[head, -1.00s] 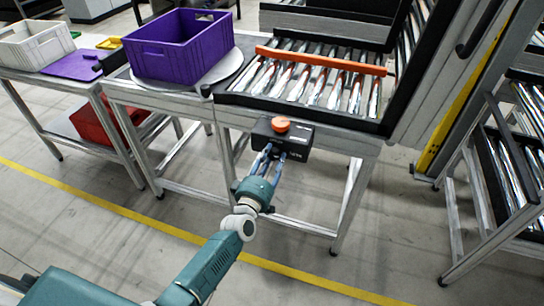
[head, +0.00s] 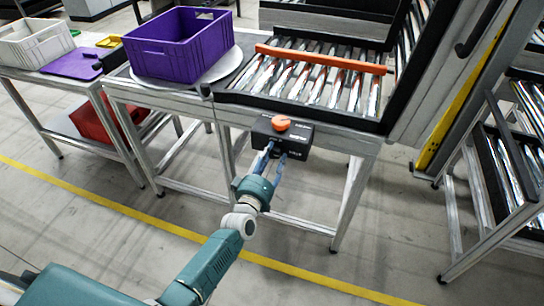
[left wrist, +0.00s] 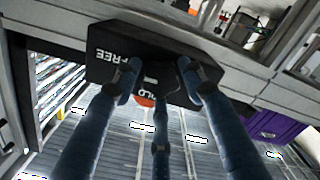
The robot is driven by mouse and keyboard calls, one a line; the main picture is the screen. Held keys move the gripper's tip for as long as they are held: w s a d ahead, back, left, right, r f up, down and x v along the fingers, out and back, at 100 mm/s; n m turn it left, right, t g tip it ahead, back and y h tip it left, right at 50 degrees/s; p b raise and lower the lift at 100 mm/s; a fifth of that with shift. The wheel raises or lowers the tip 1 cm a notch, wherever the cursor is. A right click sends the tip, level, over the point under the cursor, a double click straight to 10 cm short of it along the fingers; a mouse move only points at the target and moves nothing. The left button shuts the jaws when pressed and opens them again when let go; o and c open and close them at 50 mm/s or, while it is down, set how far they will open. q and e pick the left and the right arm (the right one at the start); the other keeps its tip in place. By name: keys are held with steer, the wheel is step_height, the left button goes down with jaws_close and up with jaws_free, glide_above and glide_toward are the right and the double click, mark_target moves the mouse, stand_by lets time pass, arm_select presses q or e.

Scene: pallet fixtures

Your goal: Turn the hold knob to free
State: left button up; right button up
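In the left wrist view the box (left wrist: 110,40) shows close up, with the white words FREE and, partly covered, HOLD. The knob's pointer cannot be made out. My right gripper is out of view.
The roller table (head: 232,98) carries an orange bar (head: 320,59) across its rollers. A purple crate (head: 178,45) stands on a round plate to the left. Table legs stand below the box. The floor in front is clear, with a yellow line (head: 110,205).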

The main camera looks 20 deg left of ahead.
arm_select(q)
steer(key=shift+o, duration=0.9)
steer(key=s, duration=1.2)
steer(key=shift+a, duration=0.2)
